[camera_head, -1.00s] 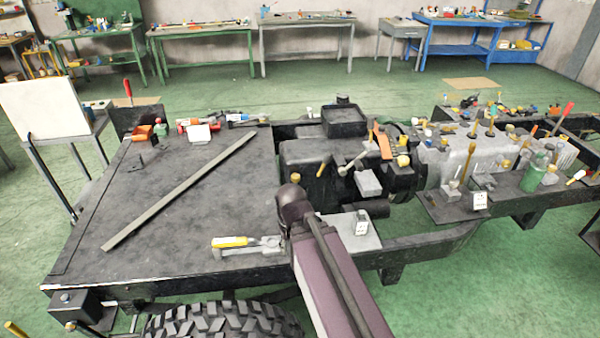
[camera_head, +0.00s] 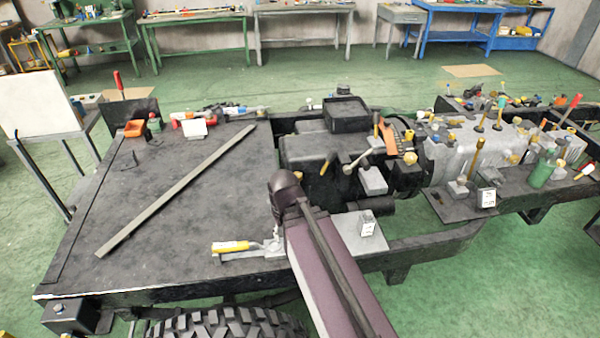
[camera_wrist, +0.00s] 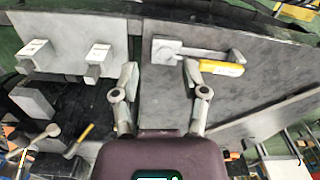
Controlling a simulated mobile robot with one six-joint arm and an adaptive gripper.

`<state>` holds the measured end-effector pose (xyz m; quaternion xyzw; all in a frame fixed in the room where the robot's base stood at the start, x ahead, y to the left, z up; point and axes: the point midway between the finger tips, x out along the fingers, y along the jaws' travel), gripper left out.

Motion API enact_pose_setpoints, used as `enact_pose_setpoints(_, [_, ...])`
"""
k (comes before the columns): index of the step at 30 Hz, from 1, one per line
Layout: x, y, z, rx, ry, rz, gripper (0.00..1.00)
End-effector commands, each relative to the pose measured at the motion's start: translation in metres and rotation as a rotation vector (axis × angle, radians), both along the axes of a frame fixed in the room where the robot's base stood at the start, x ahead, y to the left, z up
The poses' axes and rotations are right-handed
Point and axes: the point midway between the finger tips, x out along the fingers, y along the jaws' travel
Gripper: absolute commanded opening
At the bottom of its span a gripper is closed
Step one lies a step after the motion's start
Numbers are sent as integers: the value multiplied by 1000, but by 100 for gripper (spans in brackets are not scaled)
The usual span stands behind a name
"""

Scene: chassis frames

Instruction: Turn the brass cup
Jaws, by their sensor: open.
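My gripper (camera_wrist: 159,72) is open in the wrist view, its two grey fingers apart with nothing between them. It is above a grey plate beside a yellow-handled clamp (camera_wrist: 220,68). In the head view the dark end of my arm hides most of the gripper; the clamp's yellow handle (camera_head: 231,246) lies to its left. A small brass-coloured round piece (camera_head: 410,158) sits on the dark machinery right of my arm. I cannot tell whether it is the brass cup, since several brass-coloured pieces stand there. My gripper is apart from it.
A grey metal block (camera_head: 374,180) and a white-tagged block (camera_head: 368,225) stand right of my arm. A long flat bar (camera_head: 175,190) lies across the dark deck. Tall handles and a green bottle (camera_head: 541,168) crowd the right shelf. The deck's middle is mostly clear.

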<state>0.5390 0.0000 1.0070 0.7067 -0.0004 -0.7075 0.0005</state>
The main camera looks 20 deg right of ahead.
Motion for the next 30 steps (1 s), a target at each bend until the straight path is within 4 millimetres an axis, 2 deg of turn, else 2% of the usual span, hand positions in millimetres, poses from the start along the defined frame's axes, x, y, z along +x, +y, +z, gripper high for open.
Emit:
enact_pose_setpoints(11, [0, 0, 0, 0, 0, 0, 57])
enact_pose_setpoints(15, [2, 0, 0, 0, 0, 0, 92])
enact_pose_setpoints(19, [14, -3, 0, 0, 0, 4, 92])
enact_pose_setpoints(23, [41, -10, 0, 0, 0, 12, 92])
enact_pose_setpoints(26, [70, -19, 0, 0, 0, 25, 92])
enact_pose_setpoints(30, [122, -38, 0, 0, 0, 48, 92])
